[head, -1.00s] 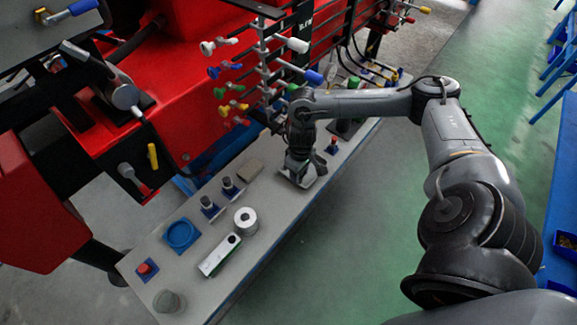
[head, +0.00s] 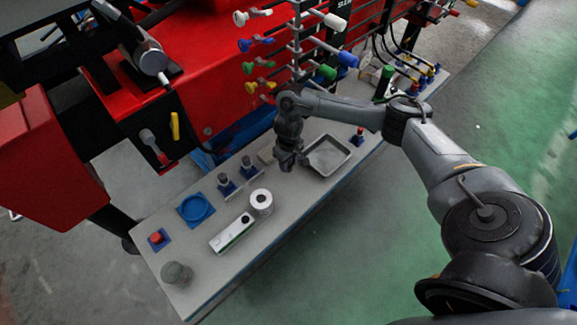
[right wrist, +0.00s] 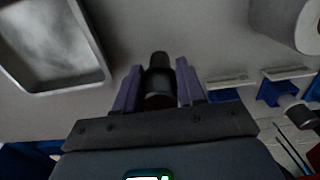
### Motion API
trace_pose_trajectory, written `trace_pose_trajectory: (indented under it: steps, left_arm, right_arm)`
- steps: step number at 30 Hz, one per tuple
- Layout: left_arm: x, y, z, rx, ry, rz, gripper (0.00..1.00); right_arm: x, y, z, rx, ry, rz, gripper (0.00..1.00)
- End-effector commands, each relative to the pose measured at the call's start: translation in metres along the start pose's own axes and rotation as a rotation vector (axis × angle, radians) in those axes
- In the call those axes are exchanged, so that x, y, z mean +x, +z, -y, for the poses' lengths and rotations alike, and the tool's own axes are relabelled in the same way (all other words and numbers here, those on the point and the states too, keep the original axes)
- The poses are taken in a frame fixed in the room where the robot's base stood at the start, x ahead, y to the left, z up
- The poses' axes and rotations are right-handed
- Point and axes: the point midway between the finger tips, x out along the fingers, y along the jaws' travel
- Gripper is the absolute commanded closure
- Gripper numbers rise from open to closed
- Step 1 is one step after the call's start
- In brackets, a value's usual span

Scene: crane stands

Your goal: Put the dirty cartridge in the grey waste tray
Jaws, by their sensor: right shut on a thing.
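My right gripper (head: 287,162) is low over the bench, just left of the grey waste tray (head: 330,157). In the right wrist view its purple fingers (right wrist: 160,88) are shut on a dark cylinder (right wrist: 159,68), which looks like the dirty cartridge. The fingers and the wrist hide part of it. The tray shows at the upper left of the right wrist view (right wrist: 70,86), apart from the held cylinder. It is shallow with a raised rim and looks empty. My left gripper is not in view.
Two small grey cylinders on blue stands (head: 226,184) are left of the gripper. A white roll (head: 261,202), a white-and-green device (head: 232,233), a blue ring (head: 196,208) and a red button (head: 157,238) stand nearer. Valves (head: 262,65) rise behind.

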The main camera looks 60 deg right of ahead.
Motion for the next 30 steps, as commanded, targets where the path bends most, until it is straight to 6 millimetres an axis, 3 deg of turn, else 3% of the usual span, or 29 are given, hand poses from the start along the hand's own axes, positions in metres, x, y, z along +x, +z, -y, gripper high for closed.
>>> trace_pose_trajectory:
  steps: [5,17,18,21,23,30]
  left_arm:
    - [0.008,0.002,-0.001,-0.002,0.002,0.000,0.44]
    - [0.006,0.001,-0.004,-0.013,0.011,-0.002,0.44]
    - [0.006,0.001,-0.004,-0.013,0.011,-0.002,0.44]
    - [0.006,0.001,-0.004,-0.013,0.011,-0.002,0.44]
    - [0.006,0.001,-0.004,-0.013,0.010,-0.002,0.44]
    - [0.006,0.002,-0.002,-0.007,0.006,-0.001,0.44]
  right_arm:
    - [0.022,0.000,0.000,0.000,0.000,0.000,0.99]
    - [0.025,0.001,0.000,-0.001,0.000,0.001,0.99]
    - [0.026,0.001,0.000,-0.001,0.000,0.001,0.58]
    - [0.026,0.001,0.000,-0.001,0.000,0.001,0.42]
    - [0.026,0.001,0.000,-0.001,0.000,0.001,0.35]
    - [0.025,0.000,0.000,-0.001,0.000,0.000,0.35]
